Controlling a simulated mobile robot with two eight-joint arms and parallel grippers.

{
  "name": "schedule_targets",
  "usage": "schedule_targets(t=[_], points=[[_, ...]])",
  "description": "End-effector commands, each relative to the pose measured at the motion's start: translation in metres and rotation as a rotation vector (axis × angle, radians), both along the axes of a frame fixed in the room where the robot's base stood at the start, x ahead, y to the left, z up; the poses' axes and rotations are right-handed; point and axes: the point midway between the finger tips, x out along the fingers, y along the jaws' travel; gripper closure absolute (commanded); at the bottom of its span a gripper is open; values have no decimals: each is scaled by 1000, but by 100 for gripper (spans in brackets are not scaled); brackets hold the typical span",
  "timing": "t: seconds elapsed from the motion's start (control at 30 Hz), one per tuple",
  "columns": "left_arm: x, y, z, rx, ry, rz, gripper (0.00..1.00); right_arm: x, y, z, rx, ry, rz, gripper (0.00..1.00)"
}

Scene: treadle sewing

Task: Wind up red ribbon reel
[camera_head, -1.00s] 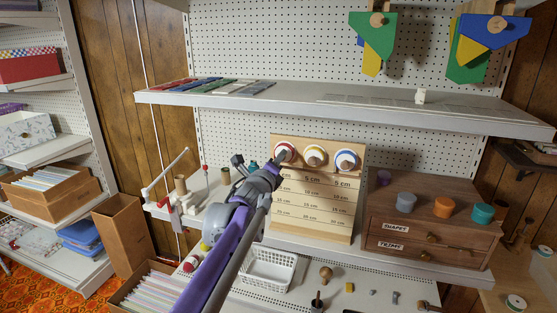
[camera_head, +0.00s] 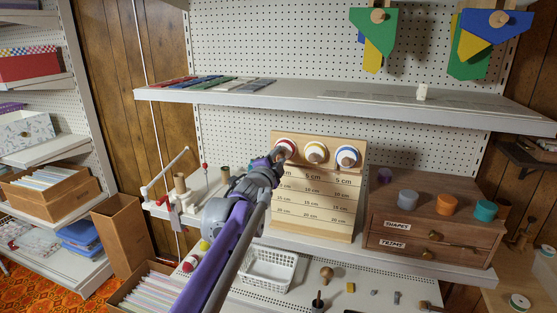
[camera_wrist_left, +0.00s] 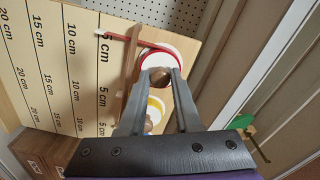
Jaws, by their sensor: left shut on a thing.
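The red ribbon reel (camera_head: 285,145) is the leftmost of three reels at the top of a wooden measuring board (camera_head: 332,212). In the left wrist view the reel (camera_wrist_left: 173,58) has a white face and red rim, and a short red ribbon (camera_wrist_left: 122,40) runs from it across the board near the 5 cm line. My left gripper (camera_head: 279,155) is in front of this reel. In the left wrist view its two fingers (camera_wrist_left: 160,82) are shut on the reel's wooden knob (camera_wrist_left: 160,76). My right gripper is not in view.
A yellow-rimmed reel (camera_head: 314,153) and a blue-rimmed reel (camera_head: 347,157) sit to the right on the board. A wooden drawer cabinet (camera_head: 432,222) stands right of it. A white basket (camera_head: 268,269) is below. A shelf (camera_head: 340,105) runs above the board.

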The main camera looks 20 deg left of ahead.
Motion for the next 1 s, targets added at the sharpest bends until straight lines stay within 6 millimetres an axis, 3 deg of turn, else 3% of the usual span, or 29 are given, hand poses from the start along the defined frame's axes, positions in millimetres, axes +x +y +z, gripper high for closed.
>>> schedule_targets(t=[1.0], points=[[0, -2, -3, -964, 33, 0, 100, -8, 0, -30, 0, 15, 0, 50]])
